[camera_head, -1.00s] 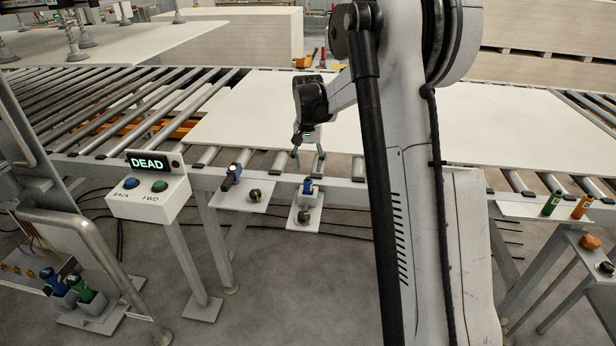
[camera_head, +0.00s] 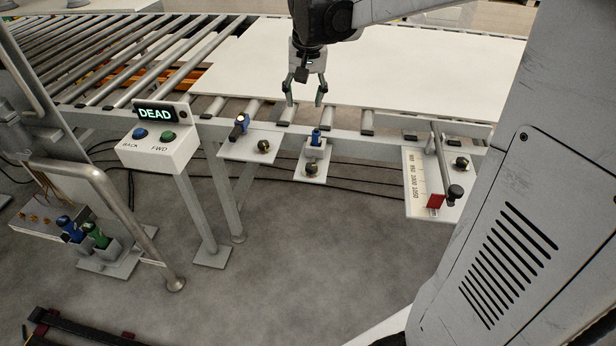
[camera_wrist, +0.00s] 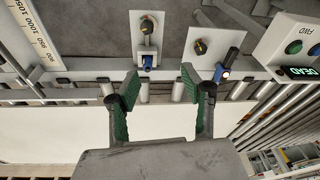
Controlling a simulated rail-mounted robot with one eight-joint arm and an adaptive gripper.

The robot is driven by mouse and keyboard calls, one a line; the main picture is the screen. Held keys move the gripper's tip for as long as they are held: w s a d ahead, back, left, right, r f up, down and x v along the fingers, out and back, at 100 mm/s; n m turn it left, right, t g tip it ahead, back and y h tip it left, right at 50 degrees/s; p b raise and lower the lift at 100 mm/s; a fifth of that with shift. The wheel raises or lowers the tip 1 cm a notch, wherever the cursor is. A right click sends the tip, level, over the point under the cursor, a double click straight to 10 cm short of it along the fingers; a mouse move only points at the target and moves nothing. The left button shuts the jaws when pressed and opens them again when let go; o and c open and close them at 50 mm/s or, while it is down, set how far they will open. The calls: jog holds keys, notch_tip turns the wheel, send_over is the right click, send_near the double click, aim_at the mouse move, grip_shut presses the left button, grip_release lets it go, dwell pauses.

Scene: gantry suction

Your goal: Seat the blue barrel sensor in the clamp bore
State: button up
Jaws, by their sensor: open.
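A small blue barrel (camera_head: 316,137) stands upright at a grey clamp-like holder on the middle bracket plate (camera_head: 313,176), below the conveyor's front rail. It also shows in the wrist view (camera_wrist: 148,62). How deep it sits, and the bore itself, cannot be made out. A second blue-and-black device (camera_head: 239,126) is tilted on the left bracket plate (camera_head: 232,152); it also shows in the wrist view (camera_wrist: 223,71). My gripper (camera_head: 305,94) points down above and slightly left of the middle barrel, apart from it. Its green-padded fingers are spread and empty, also in the wrist view (camera_wrist: 160,88).
Round knobs (camera_head: 263,146) sit on the brackets. A control box (camera_head: 158,149) reading DEAD stands left. A plate with a scale and red stop (camera_head: 435,201) is right. Blue and green handled items (camera_head: 95,236) stand lower left. A white board (camera_head: 400,70) lies on the rollers.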

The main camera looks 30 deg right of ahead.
jog(key=s+a+n+t, duration=0.1)
jog(key=s+a, duration=0.2)
jog(key=s, duration=0.4)
jog(key=s+a+f+n+t, duration=0.1)
jog(key=s+a, duration=0.3)
jog(key=s, duration=0.4)
jog(key=s+a+n+t, duration=0.2)
jog(key=s+a, duration=0.2)
jog(key=s, duration=0.4)
jog(key=shift+s+f+n+t, duration=0.15)
jog(key=shift+f+n+t, duration=0.25)
jog(key=shift+d, duration=0.1)
